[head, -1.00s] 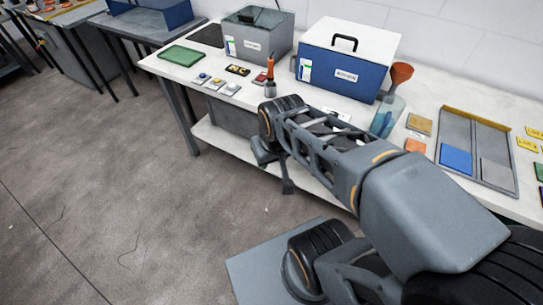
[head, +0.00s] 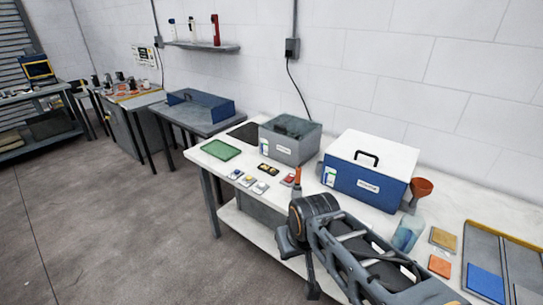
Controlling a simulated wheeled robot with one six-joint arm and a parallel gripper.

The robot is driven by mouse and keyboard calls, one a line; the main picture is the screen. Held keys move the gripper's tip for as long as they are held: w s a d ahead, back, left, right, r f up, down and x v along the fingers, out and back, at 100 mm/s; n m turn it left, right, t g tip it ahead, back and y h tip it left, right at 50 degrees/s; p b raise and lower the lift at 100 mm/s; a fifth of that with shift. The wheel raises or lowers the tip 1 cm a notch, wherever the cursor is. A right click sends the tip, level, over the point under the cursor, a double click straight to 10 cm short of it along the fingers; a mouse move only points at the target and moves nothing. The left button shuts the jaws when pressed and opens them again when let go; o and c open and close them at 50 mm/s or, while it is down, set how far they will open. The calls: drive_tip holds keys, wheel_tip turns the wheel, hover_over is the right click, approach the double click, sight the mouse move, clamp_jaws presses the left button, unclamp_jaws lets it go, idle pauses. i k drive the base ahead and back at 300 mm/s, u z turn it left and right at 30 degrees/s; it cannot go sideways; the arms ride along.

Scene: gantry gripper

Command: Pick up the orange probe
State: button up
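The orange probe (head: 297,176) stands upright on the white bench, between the grey box and my arm. Its lower part is dark, and its foot is close to or behind my arm's round joint in this view. My gripper (head: 297,262) hangs below that joint, over the front edge of the bench, nearer to the camera than the probe and apart from it. Its fingers are dark and seen at a slant, so I cannot tell whether they are open or shut. I see nothing held in it.
A grey box (head: 290,150) and a blue box with a white lid (head: 362,185) stand behind the probe. Small coloured blocks (head: 247,180) and a green tray (head: 221,150) lie left of it.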

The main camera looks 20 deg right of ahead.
sight(298, 176)
drive_tip(key=u, duration=1.1)
drive_tip(key=i, duration=2.1)
drive_tip(key=z, duration=3.15)
